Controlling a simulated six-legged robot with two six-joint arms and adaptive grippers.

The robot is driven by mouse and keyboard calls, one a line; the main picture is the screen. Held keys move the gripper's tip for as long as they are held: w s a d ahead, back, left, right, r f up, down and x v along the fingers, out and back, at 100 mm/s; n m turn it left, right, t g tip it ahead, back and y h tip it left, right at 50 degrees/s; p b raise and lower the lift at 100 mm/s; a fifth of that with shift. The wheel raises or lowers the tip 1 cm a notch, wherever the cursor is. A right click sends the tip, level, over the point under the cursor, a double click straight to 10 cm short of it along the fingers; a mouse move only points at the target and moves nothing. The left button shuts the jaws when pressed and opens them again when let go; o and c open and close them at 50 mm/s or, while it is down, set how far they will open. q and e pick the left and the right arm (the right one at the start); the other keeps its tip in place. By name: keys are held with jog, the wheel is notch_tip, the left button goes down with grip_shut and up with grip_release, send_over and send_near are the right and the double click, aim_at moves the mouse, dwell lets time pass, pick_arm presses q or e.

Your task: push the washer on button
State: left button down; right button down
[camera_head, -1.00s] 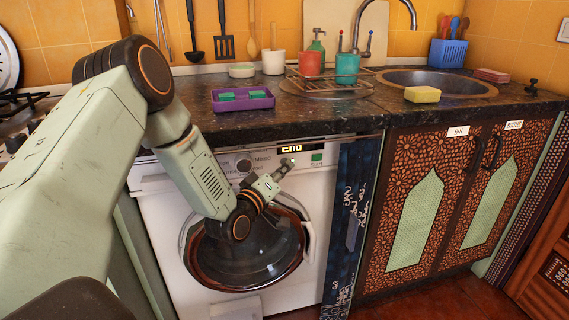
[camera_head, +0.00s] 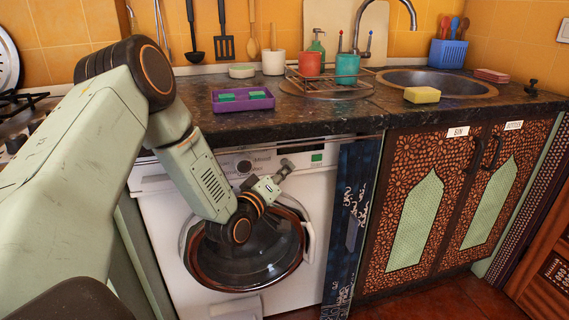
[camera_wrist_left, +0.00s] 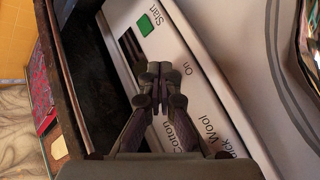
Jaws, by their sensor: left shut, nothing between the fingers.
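The white washer (camera_head: 315,190) stands under the dark counter, with its round glass door below the control panel. In the head view its green button (camera_head: 317,158) is at the panel's right. In the left wrist view the green button (camera_wrist_left: 145,25) sits by the word "Start". My right gripper is not in view.
The counter edge (camera_head: 300,129) runs just above the panel. On the counter are a purple tray (camera_head: 243,104), a dish rack with cups, and a yellow sponge (camera_head: 422,95). A dark blue patterned cloth (camera_head: 351,210) is right of the washer.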

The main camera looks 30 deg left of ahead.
pick_arm(q)
jog(key=shift+s+d, duration=0.1)
jog(key=shift+d, duration=0.05)
jog(key=s+d, duration=0.3)
jog(key=d, duration=0.1)
jog(key=shift+s+d, duration=0.2)
jog(key=shift+s, duration=0.2)
dwell(0.3)
jog(key=shift+f, duration=0.1)
dwell(0.3)
jog(key=s+d+f+m+g+h+p, duration=0.1)
jog(key=s+d+f+m+g, duration=0.2)
jog(key=s+f+g, duration=0.4)
jog(key=s+d+f+m+g+h+p, duration=0.1)
jog(key=s+d+f+m+g, duration=0.3)
jog(key=f, duration=0.5)
jog(key=s+d+f+m+g+p, duration=0.1)
jog(key=s+d+g+p, duration=0.1)
jog(key=s, duration=1.1)
jog(key=s+d+f+m+g+p, duration=0.1)
jog(key=s+g+p, duration=0.3)
jog(key=s, duration=0.9)
jog(key=shift+d+f+m+g, duration=0.15)
jog(key=shift+d+m+g, duration=0.5)
jog(key=shift+g, duration=0.15)
